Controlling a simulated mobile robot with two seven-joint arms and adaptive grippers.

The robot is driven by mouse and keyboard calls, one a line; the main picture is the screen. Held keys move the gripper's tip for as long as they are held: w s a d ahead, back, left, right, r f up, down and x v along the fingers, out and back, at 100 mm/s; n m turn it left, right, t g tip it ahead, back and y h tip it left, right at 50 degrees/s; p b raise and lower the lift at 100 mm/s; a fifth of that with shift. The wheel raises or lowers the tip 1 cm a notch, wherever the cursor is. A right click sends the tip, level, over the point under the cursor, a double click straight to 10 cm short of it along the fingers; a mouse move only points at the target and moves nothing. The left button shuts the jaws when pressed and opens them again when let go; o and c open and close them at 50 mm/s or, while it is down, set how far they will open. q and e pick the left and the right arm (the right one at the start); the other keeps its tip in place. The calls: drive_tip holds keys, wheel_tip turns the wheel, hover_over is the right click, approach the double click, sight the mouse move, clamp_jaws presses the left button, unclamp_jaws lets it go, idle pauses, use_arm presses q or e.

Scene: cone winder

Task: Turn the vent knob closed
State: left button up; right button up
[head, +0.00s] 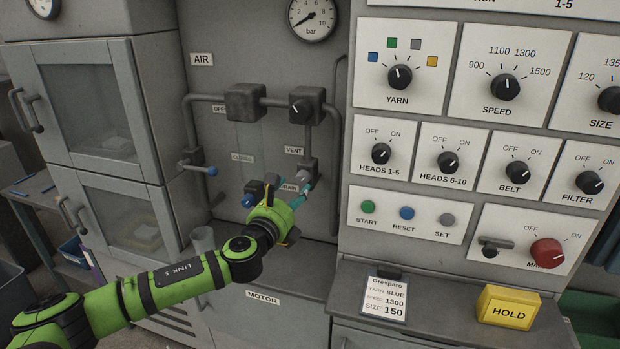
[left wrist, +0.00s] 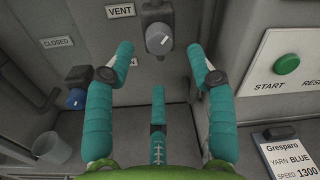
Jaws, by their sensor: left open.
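The vent knob (head: 302,175) is a small grey knob just below the VENT label (head: 293,151) on the air panel. In the left wrist view the knob (left wrist: 159,40) shows a white pointer mark, tilted up and to the right. My left gripper (head: 290,190) is open, with teal fingers pointing at the panel. In the left wrist view the left gripper (left wrist: 160,62) has two fingers on either side of the knob and a third below it. The fingers look apart from the knob. My right gripper is not in view.
A blue knob (left wrist: 75,98) sits left of the fingers, near the DRAIN label (head: 289,187). A blue-tipped lever (head: 212,171) and pipes stand farther left. The control panel (head: 340,215) juts out close on the right. A cup (head: 203,239) stands below left.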

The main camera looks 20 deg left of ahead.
sight(300, 182)
use_arm(q)
drive_tip(key=shift+w+a+r, duration=0.15)
drive_tip(key=shift+w+a, duration=0.05)
drive_tip(key=shift+w, duration=0.85)
drive_tip(key=shift+w+d+p, duration=0.15)
drive_tip(key=shift+w+p, duration=0.05)
drive_tip(key=shift+w, duration=0.35)
drive_tip(key=shift+w+d+p, duration=0.15)
drive_tip(key=shift+w, duration=0.4)
drive_tip(key=shift+w+d, duration=0.1)
drive_tip(key=shift+w, duration=0.6)
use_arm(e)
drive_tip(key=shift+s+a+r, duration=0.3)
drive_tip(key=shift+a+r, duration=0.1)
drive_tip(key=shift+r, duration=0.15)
use_arm(q)
drive_tip(key=shift+f, duration=0.2)
clamp_jaws()
